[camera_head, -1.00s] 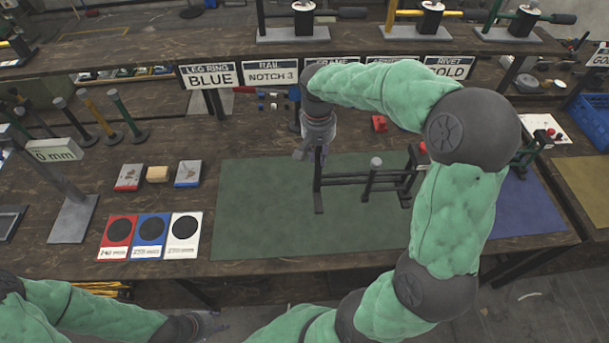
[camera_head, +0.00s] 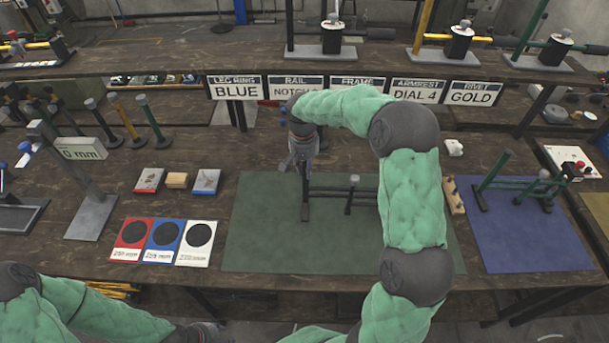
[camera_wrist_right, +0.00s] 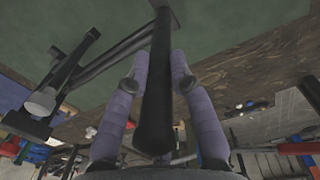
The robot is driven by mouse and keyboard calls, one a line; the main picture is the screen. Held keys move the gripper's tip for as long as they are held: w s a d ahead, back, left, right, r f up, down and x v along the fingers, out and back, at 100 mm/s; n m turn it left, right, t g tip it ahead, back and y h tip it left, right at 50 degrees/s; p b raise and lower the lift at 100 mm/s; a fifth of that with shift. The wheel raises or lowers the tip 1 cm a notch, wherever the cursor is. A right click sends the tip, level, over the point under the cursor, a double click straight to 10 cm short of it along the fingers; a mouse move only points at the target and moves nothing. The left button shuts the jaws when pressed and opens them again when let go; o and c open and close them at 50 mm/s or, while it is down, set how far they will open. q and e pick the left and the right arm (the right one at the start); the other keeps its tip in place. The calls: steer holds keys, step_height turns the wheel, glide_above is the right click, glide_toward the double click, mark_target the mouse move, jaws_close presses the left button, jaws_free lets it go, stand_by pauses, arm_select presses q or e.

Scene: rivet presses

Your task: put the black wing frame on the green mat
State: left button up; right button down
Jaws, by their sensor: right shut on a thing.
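The black wing frame (camera_head: 343,190) stands upright over the green mat (camera_head: 270,240) in the head view, its long bars running to the right. Its right end is hidden behind my right arm. Its feet look to be at the mat's surface, but I cannot tell if they all touch. My right gripper (camera_head: 303,163) is shut on the frame's left upright post, near the top. In the right wrist view the dark post (camera_wrist_right: 156,105) lies between the two fingers. My left gripper (camera_head: 210,331) shows only partly at the bottom edge; its fingers are unclear.
A blue mat (camera_head: 500,250) with a green frame (camera_head: 495,180) lies to the right. A wooden block with pegs (camera_head: 454,195) stands between the mats. Red, blue and white cards (camera_head: 164,238) lie left of the green mat. Labelled signs (camera_head: 358,84) stand behind.

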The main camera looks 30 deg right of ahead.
mark_target(305, 175)
steer(key=shift+w+f, duration=0.2)
steer(key=shift+f+b, duration=0.3)
steer(key=shift+f, duration=1.35)
steer(key=c, duration=1.1)
jaws_free()
steer(key=shift+a, duration=0.1)
steer(key=r+p, duration=0.1)
steer(key=r, duration=0.5)
steer(key=r+p, duration=0.1)
steer(key=r, duration=0.5)
steer(key=shift+w+a, duration=0.2)
